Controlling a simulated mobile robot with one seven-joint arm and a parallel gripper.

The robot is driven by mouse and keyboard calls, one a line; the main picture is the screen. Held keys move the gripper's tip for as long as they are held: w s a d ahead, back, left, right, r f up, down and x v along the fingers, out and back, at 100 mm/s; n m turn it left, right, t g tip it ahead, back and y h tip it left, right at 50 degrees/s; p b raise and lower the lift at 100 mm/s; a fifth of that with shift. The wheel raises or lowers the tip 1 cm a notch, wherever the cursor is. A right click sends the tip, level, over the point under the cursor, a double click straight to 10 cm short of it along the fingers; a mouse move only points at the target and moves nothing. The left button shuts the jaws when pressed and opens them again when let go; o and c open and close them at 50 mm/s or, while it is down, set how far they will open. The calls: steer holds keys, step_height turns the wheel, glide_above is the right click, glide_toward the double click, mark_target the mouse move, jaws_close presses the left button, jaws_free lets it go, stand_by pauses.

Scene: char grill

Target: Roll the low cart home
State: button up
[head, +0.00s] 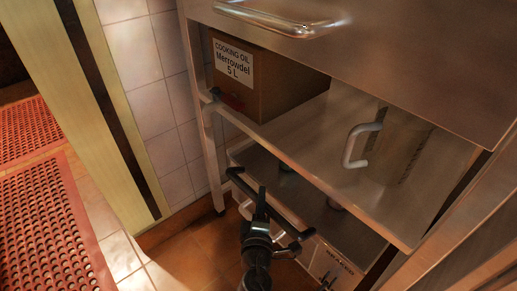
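The low cart (355,235) is a steel unit with a flat top, tucked under the shelf of the steel counter at lower right. A partly hidden label is on its front. A dark bar, apparently the cart's handle (236,176), runs along its near side. My black gripper (268,218) is at this bar, overlapping its middle in the picture. One finger points up past the bar. The other finger is hard to tell from the bar's dark end, so I cannot tell whether it is closed on the bar.
A counter leg (212,160) stands left of the cart. Tiled floor (190,255) is clear at lower left, beside red perforated mats (45,230).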

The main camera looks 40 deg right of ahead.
steer(key=o, duration=0.4)
steer(key=shift+d, duration=0.15)
steer(key=p+v, duration=0.3)
steer(key=v, duration=1)
